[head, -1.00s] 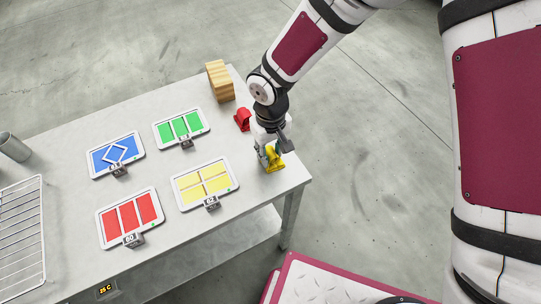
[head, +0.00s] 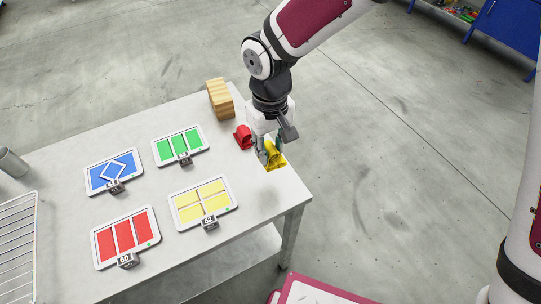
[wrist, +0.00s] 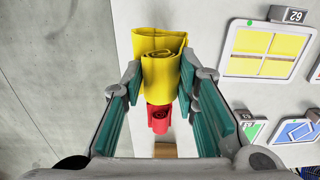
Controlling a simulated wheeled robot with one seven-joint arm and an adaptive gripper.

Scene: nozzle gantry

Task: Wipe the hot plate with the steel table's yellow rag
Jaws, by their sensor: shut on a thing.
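My gripper (head: 268,150) is shut on the yellow rag (head: 277,155) at the right end of the steel table (head: 262,205). In the wrist view the yellow rag (wrist: 160,60) is a rolled cloth between the two fingers (wrist: 160,85). I cannot tell whether it still touches the table. Four framed plates lie on the table: blue (head: 112,172), green (head: 181,146), red (head: 125,237) and yellow (head: 203,202). Each has a small number tag; the red one's reads 60 and the yellow one's 62. I cannot tell which is the hot plate.
A red rolled rag (head: 243,137) lies just left of my gripper, with a wooden block (head: 220,98) behind it. A wire rack (head: 18,250) and a metal cup (head: 12,162) are at the left. Bare tabletop lies between the plates. A blue cabinet (head: 506,35) stands far off.

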